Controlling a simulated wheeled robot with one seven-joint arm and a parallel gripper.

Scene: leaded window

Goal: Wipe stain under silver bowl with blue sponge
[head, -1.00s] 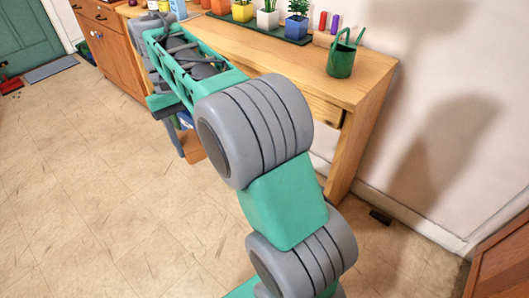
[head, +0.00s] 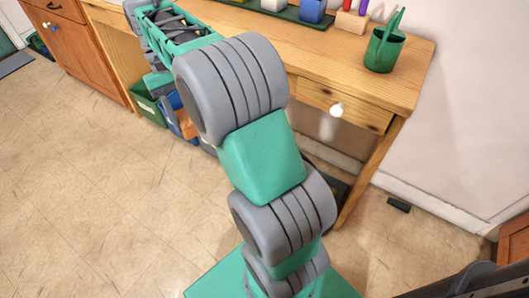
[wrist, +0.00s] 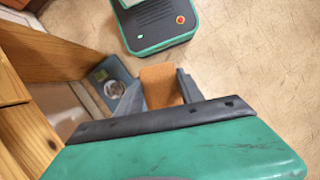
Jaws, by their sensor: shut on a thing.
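My gripper (wrist: 158,76) is shut on an orange-brown block (wrist: 161,88) in the wrist view; it sticks out between the two grey fingers. In the head view the block (head: 187,127) shows as a small orange patch in front of the wooden table, mostly hidden by my arm. I cannot make out a blue sponge, a silver bowl or a stain in either view. A small round greyish thing (wrist: 114,89) lies on or in a blue-grey container in the wrist view; I cannot tell what it is.
A wooden cabinet (head: 75,55) is at left. The tiled floor (head: 90,190) is largely clear.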

